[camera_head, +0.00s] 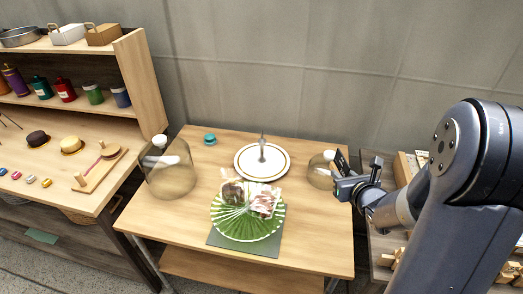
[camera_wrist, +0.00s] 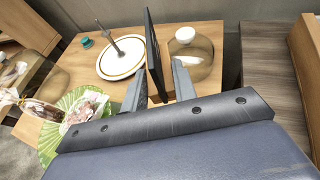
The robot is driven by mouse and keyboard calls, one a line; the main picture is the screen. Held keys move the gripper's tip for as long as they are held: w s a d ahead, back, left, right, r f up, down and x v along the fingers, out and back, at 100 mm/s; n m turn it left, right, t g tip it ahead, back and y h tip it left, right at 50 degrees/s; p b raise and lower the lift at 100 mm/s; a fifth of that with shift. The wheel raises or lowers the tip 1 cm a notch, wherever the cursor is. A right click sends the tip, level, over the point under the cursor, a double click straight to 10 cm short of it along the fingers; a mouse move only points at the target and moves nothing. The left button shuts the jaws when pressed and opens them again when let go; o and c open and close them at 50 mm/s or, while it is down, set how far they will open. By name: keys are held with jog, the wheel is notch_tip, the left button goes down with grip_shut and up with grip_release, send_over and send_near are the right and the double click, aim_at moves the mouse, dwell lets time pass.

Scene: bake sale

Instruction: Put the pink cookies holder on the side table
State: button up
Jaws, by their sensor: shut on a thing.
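My gripper (camera_head: 343,188) is at the right end of the light wooden table (camera_head: 312,235), beside a small glass dome (camera_head: 319,172). It is shut on a thin dark upright panel (camera_head: 341,162) with a brown lower edge. The panel also shows edge-on between the fingers in the wrist view (camera_wrist: 154,50); its face is hidden, so I cannot tell if it is the pink cookies holder. A pink-and-white bundle (camera_head: 266,203) sits on a green pleated plate (camera_head: 248,229). A dark wooden surface (camera_wrist: 265,62), perhaps the side table, lies right of the light table.
A larger glass dome (camera_head: 172,175), a teal jar (camera_head: 209,139) and a white plate with a central post (camera_head: 249,170) stand on the light table. A shelf unit (camera_head: 145,85) is at left. The light table's right front is clear.

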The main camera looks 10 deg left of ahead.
jog(key=shift+a, duration=0.5)
jog(key=s+a+n+g+y, duration=0.15)
jog(key=a+n+y, duration=0.25)
jog(key=a, duration=0.5)
jog(key=n+g+y, duration=0.5)
jog(key=n+g, duration=0.5)
send_over(254, 231)
jog(key=f, duration=0.2)
jog(key=shift+r, duration=0.25)
notch_tip(254, 231, down, 9)
jog(key=shift+r, duration=0.1)
jog(key=shift+f, duration=0.45)
